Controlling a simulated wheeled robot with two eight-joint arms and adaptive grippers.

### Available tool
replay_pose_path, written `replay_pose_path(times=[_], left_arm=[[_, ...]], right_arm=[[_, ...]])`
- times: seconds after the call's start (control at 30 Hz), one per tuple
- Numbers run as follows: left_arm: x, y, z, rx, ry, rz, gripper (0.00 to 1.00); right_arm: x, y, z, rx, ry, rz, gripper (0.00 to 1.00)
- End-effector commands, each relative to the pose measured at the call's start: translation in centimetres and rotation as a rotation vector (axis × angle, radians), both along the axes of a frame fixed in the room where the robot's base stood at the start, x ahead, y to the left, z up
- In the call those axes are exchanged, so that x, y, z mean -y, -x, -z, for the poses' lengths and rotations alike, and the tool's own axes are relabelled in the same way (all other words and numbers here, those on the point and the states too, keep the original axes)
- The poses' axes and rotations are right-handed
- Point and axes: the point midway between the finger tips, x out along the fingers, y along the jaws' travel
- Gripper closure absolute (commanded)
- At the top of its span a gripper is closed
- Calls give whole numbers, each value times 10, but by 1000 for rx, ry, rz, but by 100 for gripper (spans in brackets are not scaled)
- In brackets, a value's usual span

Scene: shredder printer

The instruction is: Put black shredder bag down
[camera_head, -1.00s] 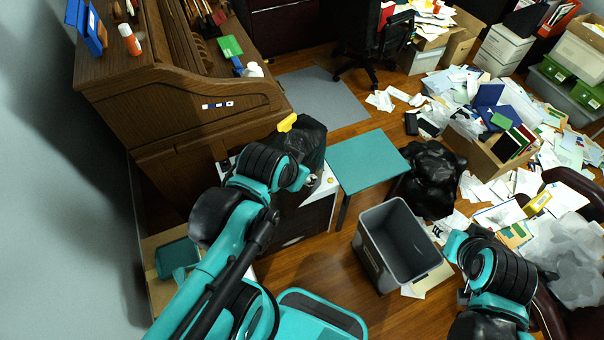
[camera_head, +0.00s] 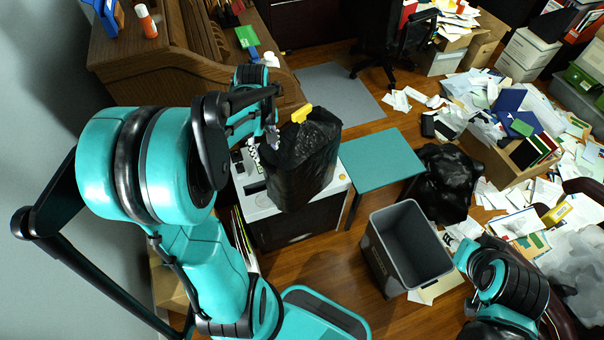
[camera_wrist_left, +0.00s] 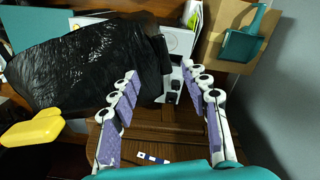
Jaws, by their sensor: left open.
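The black shredder bag (camera_head: 302,165) stands upright and bulky on the white top of a cabinet-like unit (camera_head: 340,184), left of the teal table. It also shows in the left wrist view (camera_wrist_left: 85,62), lying to the left of the fingers. My left gripper (camera_head: 262,148) is at the bag's left side. In the left wrist view, its fingers (camera_wrist_left: 160,75) are spread with nothing between them. The left finger overlaps the bag's edge; I cannot tell whether they touch. My right arm is at the lower right, its gripper out of sight.
A yellow object (camera_head: 301,114) is at the bag's top. A teal table (camera_head: 380,160) stands right of it. A grey open bin (camera_head: 408,245) and another black bag (camera_head: 447,185) are on the floor. A wooden desk (camera_head: 120,60) is behind. Papers clutter the right.

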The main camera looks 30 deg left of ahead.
Motion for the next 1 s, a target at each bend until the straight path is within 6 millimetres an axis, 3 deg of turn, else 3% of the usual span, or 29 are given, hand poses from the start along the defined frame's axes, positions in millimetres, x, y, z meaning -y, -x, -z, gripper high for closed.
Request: replay_pose_path(times=[0.13,0.63,0.97,1.0], left_arm=[[-8,0,13,-21,11,-47,53],[-5,-2,80,-20,10,-45,53],[-5,-2,85,-20,10,-44,53],[-5,-2,85,-20,10,-44,64]], right_arm=[[0,0,3,0,0,0,57],[0,0,27,0,0,0,57],[0,0,28,0,0,0,57],[0,0,27,0,0,0,57]])
